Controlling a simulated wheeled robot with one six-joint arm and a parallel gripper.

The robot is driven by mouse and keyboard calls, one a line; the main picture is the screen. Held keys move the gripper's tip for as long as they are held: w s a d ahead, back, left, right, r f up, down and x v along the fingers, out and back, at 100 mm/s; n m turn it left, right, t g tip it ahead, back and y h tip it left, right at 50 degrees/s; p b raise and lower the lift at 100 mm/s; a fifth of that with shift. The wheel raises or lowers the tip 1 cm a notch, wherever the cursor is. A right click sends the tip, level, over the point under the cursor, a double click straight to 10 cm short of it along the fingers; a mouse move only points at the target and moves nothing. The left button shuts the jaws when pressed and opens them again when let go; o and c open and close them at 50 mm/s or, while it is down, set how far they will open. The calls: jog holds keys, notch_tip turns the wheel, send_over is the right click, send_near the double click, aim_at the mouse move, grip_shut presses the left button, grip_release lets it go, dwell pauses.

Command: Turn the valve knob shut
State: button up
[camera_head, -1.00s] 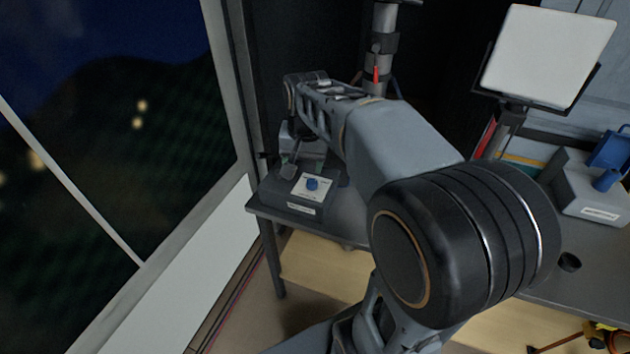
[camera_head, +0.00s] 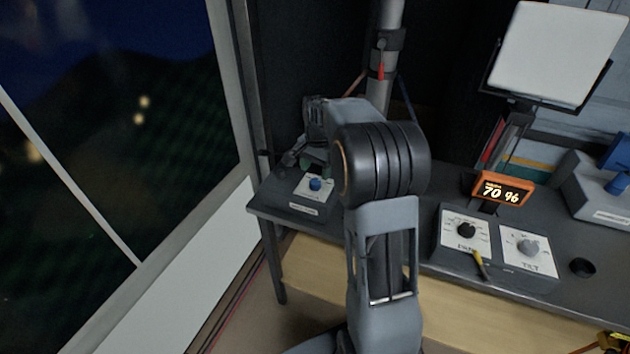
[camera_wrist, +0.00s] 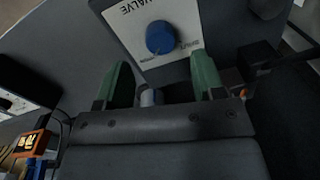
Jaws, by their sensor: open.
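The valve knob (camera_wrist: 160,38) is a round blue knob on a white plate marked VALVE (camera_wrist: 135,18) in the wrist view. In the head view the blue knob (camera_head: 316,184) sits on top of a dark box (camera_head: 301,201) at the left end of the desk. My gripper (camera_wrist: 165,72) shows two green fingers, open and apart, in the wrist view. The knob lies beyond the fingertips, between their lines and not gripped. In the head view my gripper (camera_head: 300,163) is small, just behind the knob, and partly hidden by my arm.
A window frame (camera_head: 228,90) borders the left.

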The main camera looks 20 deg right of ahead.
aim_at(316, 181)
jog(key=shift+f, duration=2.3)
jog(key=shift+a, duration=0.1)
jog(key=c, duration=0.9)
